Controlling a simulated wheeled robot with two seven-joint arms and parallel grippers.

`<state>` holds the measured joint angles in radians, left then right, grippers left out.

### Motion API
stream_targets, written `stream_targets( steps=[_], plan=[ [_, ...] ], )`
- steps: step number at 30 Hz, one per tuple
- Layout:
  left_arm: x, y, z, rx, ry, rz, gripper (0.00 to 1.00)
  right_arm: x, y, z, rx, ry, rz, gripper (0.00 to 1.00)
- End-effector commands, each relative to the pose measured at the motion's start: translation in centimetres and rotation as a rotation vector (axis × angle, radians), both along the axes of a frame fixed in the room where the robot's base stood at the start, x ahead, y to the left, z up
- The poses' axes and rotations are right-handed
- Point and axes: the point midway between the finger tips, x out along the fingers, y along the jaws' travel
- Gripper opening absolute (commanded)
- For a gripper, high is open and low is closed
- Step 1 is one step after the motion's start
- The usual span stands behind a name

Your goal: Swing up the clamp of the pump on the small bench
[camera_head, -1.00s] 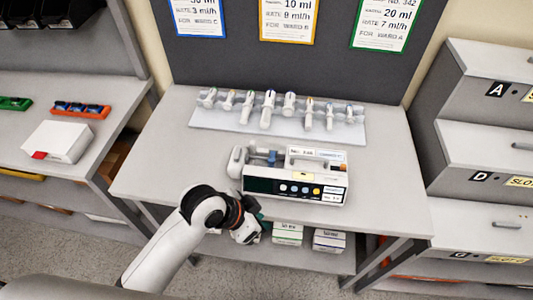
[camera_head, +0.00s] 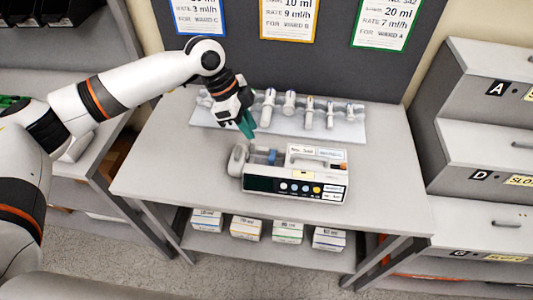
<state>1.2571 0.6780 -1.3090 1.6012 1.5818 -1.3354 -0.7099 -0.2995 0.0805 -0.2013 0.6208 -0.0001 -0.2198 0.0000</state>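The infusion pump (camera_head: 318,188) stands on the small bench (camera_head: 385,205), its dark display and row of buttons facing me. Its clamp seems to be the blue part (camera_head: 272,156) on top at the left, near the grey plunger end (camera_head: 237,160); its exact position is too small to tell. My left gripper (camera_head: 247,128) is above and behind the pump's left end, pointing down with teal fingertips, apart from the pump. I cannot tell whether the fingers are parted. My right gripper is not in view.
A white tray (camera_head: 375,132) of several syringes lies behind the pump, partly hidden by my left gripper. Ward cards (camera_head: 290,17) hang on the dark back panel. Several boxes (camera_head: 245,229) sit on the lower shelf. Labelled drawers (camera_head: 480,145) stand at right. The bench's front left is clear.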

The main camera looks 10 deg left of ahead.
Motion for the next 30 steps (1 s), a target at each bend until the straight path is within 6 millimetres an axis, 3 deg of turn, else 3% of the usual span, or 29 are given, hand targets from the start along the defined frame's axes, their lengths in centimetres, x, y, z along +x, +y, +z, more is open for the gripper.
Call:
stream_targets(
  steps=[5,18,24,30],
  plan=[
    [0.1,-0.5,-1.4,0.001,0.004,0.0,0.21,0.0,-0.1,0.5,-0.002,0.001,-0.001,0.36],
    [0.1,-3.8,-9.0,0.001,0.003,0.001,0.21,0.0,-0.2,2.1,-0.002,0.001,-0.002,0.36],
    [0.1,-4.4,-10.6,0.0,0.0,0.0,0.21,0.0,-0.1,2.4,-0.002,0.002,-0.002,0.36],
    [0.1,-4.5,-10.8,0.0,0.0,0.0,0.21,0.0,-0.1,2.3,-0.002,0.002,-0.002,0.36]
  ],
)
